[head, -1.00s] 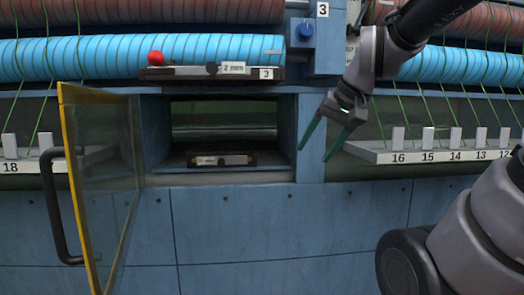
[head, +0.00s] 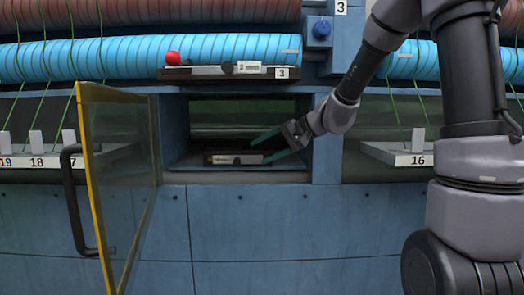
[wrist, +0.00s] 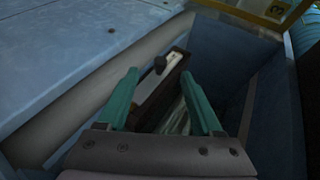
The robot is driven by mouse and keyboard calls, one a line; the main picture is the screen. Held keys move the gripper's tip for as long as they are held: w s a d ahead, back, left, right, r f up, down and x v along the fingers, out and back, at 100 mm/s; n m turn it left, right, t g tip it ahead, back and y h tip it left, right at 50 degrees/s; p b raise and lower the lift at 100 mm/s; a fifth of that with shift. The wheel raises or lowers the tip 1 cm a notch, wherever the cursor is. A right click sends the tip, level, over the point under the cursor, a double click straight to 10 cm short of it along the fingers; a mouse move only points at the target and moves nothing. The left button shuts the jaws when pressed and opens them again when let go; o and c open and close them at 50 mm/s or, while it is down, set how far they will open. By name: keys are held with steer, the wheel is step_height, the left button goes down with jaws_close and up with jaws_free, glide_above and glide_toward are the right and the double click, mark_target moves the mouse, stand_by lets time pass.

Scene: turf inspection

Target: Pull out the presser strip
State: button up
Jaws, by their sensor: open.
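A presser strip, a dark bar with a pale face and a black knob (head: 222,160), lies on the floor of the open blue compartment (head: 176,130). My gripper (head: 260,152) reaches into the compartment from the right, its green fingers spread at the strip's right end. In the wrist view the gripper (wrist: 160,74) is open, and the strip (wrist: 150,88) shows between and beyond the fingers. I see no grip on it. The strip's lower part is partly hidden in the wrist view.
A glass door with a yellow edge (head: 90,170) stands open at the left. A similar strip with a red ball (head: 173,57) and a label 3 lies above the compartment. A blue post (head: 328,145) stands to the compartment's right. Numbered ledges (head: 395,152) flank it.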

mark_target(242, 158)
steer(key=shift+t, duration=0.3)
steer(key=x, duration=0.3)
steer(key=w+x, duration=0.1)
steer(key=x, duration=0.5)
steer(key=shift+w+d, duration=0.15)
steer(key=shift+w, duration=0.2)
steer(key=c, duration=1.1)
steer(key=shift+r, duration=0.1)
jaws_close()
